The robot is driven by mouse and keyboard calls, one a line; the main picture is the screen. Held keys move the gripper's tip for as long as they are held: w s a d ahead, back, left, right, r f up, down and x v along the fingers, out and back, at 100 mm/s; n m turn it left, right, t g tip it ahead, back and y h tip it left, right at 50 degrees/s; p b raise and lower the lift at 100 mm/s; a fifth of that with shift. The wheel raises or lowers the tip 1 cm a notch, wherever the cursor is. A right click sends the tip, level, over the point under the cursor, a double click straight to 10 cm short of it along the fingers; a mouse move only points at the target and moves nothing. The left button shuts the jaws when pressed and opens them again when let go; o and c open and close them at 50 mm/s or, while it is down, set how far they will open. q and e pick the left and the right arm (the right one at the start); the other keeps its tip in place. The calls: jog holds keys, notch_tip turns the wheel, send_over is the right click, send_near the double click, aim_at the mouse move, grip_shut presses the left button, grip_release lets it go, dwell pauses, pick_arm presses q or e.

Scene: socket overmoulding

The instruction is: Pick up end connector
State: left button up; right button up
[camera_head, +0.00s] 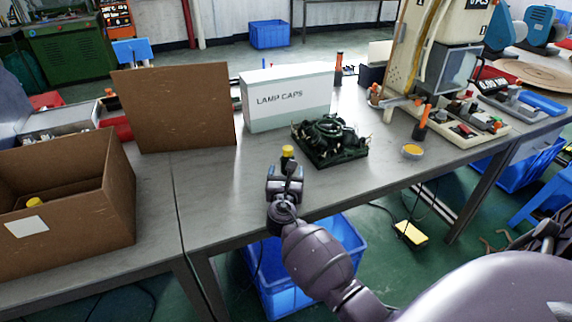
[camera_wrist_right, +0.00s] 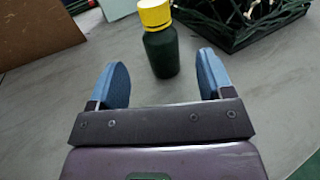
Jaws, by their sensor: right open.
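My right gripper (camera_head: 286,172) is low over the front edge of the table, and its two blue fingers (camera_wrist_right: 163,76) are apart and empty. A small dark bottle-shaped piece with a yellow cap (camera_wrist_right: 158,45) stands upright on the table, just beyond the fingertips and in line with the gap. In the head view its yellow cap (camera_head: 287,151) shows behind the gripper, which hides its lower part. A dark green tray (camera_head: 340,160) holds a tangle of dark cabled pieces, and I cannot single out an end connector there. My left gripper is not in view.
A white "LAMP CAPS" box (camera_head: 287,97) stands behind the tray. An open cardboard box (camera_head: 75,230) with a yellow-topped item is at left, and a brown panel (camera_head: 175,110) stands upright nearby. A bench machine (camera_head: 430,50) is at right. Grey tabletop left of the gripper is clear.

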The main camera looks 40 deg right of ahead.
aim_at(285, 157)
jog(key=b+x, duration=0.1)
jog(key=x, duration=0.4)
jog(key=shift+d+f, duration=0.1)
jog(key=shift+w+d, duration=0.35)
jog(key=shift+w, duration=0.15)
jog(key=shift+c, duration=0.3)
jog(key=c, duration=1)
